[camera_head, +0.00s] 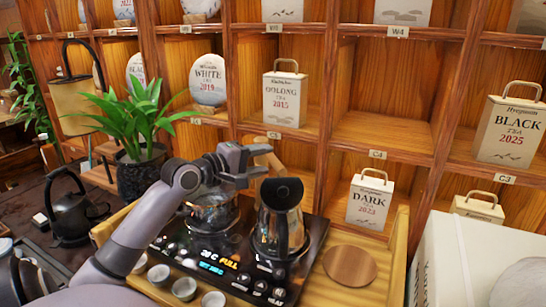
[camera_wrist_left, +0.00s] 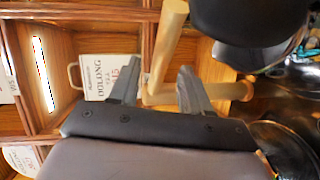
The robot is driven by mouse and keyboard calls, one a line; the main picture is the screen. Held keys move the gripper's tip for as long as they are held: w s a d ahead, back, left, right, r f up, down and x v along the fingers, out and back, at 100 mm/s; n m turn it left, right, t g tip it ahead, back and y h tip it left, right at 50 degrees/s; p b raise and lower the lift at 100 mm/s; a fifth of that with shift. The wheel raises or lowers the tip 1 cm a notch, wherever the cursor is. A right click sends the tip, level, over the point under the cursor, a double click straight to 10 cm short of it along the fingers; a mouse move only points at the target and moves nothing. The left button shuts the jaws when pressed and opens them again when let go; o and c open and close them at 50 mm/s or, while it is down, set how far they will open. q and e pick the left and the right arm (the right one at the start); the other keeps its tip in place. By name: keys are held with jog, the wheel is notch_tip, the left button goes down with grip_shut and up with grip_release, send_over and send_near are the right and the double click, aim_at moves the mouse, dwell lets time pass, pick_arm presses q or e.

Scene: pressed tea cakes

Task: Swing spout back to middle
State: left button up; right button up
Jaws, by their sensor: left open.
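A pale wooden bent piece, which looks like the spout (camera_head: 263,150), rises behind the tea machine (camera_head: 205,262), partly hidden by my left gripper. In the left wrist view the spout (camera_wrist_left: 166,45) has one long bar and a shorter bar meeting near my fingertips. I cannot tell whether a finger touches the wood. A glass pot (camera_head: 208,214) and a steel kettle (camera_head: 283,222) stand on the machine. My right gripper is not in view.
Wooden shelves with tea packs, such as the Oolong pack (camera_head: 285,98) and Dark pack (camera_head: 369,203), rise behind. A potted plant (camera_head: 139,178) stands left. Small cups (camera_head: 184,288) line the front. A round wooden board (camera_head: 350,265) lies right of the machine.

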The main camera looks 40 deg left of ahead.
aim_at(268, 159)
pick_arm(q)
jog(key=shift+w+d+f, duration=0.1)
jog(key=shift+w+f, duration=0.1)
jog(key=shift+w, duration=0.75)
jog(key=shift+w+d+f, duration=0.1)
jog(key=shift+w+f, duration=0.05)
jog(key=shift+w, duration=0.8)
grip_shut()
